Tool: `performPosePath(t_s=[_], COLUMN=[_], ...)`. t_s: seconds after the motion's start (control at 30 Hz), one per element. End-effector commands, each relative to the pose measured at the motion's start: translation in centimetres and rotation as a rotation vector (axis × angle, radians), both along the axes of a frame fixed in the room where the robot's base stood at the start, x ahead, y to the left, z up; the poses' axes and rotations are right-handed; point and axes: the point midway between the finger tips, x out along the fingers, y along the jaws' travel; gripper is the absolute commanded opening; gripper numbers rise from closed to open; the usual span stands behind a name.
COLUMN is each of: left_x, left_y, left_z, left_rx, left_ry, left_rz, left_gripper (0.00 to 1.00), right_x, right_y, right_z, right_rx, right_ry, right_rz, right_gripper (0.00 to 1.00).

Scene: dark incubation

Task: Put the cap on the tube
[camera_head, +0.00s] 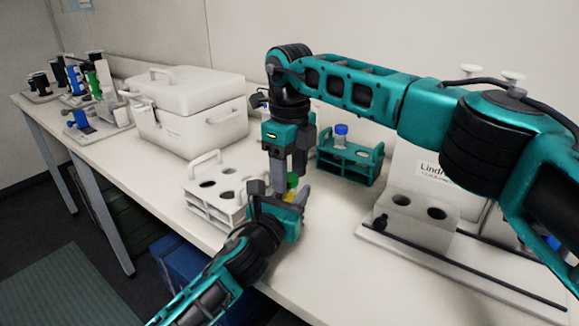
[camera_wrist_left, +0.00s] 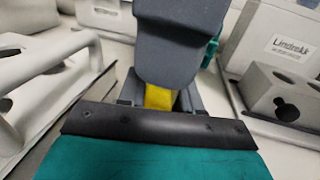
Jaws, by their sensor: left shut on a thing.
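My left gripper (camera_head: 290,198) is shut on the tube, of which a small yellow part (camera_head: 290,196) shows between the fingers. The yellow part also shows in the left wrist view (camera_wrist_left: 158,97). A small green piece (camera_head: 292,181), which looks like the cap, sits just above the yellow at the right gripper's fingertips. My right gripper (camera_head: 288,178) points down directly over the left one. Its grey fingers (camera_wrist_left: 180,45) fill the top middle of the left wrist view and hide the tube's top. I cannot tell whether the green piece touches the tube or is gripped.
A white rack (camera_head: 205,207) with holes stands left of the grippers. A teal rack (camera_head: 350,170) holding a blue-capped tube (camera_head: 341,134) stands behind right. A grey block with holes (camera_head: 420,222) is at right, a white box (camera_head: 188,122) at back left. The table's front edge is close.

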Motion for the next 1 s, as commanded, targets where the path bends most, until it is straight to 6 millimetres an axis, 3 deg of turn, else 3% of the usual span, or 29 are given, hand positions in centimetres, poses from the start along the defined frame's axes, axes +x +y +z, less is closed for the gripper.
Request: performPosePath(t_s=[0.07, 0.57, 0.77, 0.8, 1.0], left_x=[-0.01, 0.0, 0.0, 0.0, 0.0], left_y=[0.0, 0.01, 0.01, 0.01, 0.01], left_z=[-0.04, -0.05, -0.05, -0.05, -0.05], left_rx=[0.0, 0.0, 0.0, 0.0, 0.0], left_ry=[0.001, 0.001, 0.001, 0.001, 0.001], left_rz=[0.0, 0.0, 0.0, 0.0, 0.0], left_gripper=[0.0, 0.0, 0.0, 0.0, 0.0], right_x=[0.0, 0.01, 0.01, 0.01, 0.01], right_y=[-0.01, -0.01, -0.01, -0.01, -0.01], right_z=[0.02, 0.05, 0.06, 0.06, 0.06], right_rx=[0.0, 0.0, 0.0, 0.0, 0.0], right_ry=[0.0, 0.0, 0.0, 0.0, 0.0], right_rz=[0.0, 0.0, -0.006, -0.006, -0.006], right_gripper=[0.48, 0.0, 0.0, 0.36, 0.55])
